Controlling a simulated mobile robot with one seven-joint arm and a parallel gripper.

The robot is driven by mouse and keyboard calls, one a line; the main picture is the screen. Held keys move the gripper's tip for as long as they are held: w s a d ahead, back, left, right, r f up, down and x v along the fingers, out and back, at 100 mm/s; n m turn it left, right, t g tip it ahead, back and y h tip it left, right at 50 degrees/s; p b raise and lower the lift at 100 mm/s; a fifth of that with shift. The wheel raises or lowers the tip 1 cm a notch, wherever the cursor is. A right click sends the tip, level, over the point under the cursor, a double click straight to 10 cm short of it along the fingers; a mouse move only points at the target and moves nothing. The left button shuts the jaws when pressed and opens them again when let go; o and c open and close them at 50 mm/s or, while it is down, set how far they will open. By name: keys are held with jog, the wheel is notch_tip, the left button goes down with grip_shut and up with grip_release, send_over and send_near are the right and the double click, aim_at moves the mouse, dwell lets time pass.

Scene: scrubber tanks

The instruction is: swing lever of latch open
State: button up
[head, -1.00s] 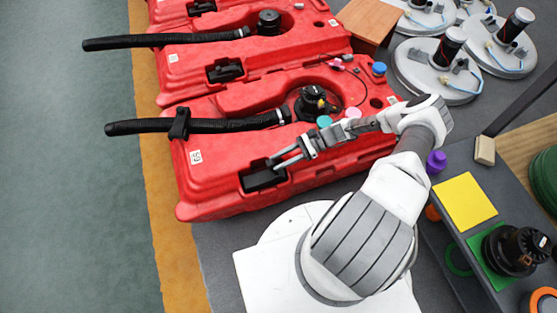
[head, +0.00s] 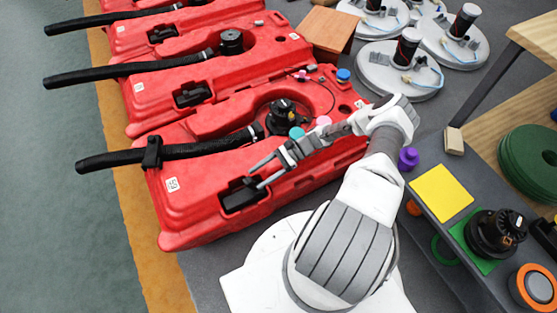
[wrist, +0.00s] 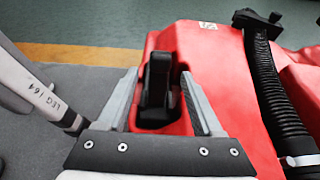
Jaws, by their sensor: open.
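The latch (head: 238,193) is a black part in a recess near the front end of the nearest red tank (head: 165,215). In the wrist view the latch lever (wrist: 158,82) stands in its dark recess, in line with the gap between my fingers. My gripper (head: 255,178) is open, with its fingertips over the right edge of the recess in the head view. In the wrist view my gripper (wrist: 159,75) has one finger on each side of the recess. Nothing is held. I cannot tell whether a finger touches the lever.
A black hose (head: 195,148) runs along the same tank, right of the latch in the wrist view (wrist: 270,100). A black cap (head: 283,115) sits behind my gripper. More red tanks (head: 205,70) stand beyond. A dark bench with a yellow square (head: 441,193) is at the right.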

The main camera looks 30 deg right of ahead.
jog(key=p+v, duration=0.1)
jog(key=v, duration=1.5)
jog(key=shift+d, duration=0.1)
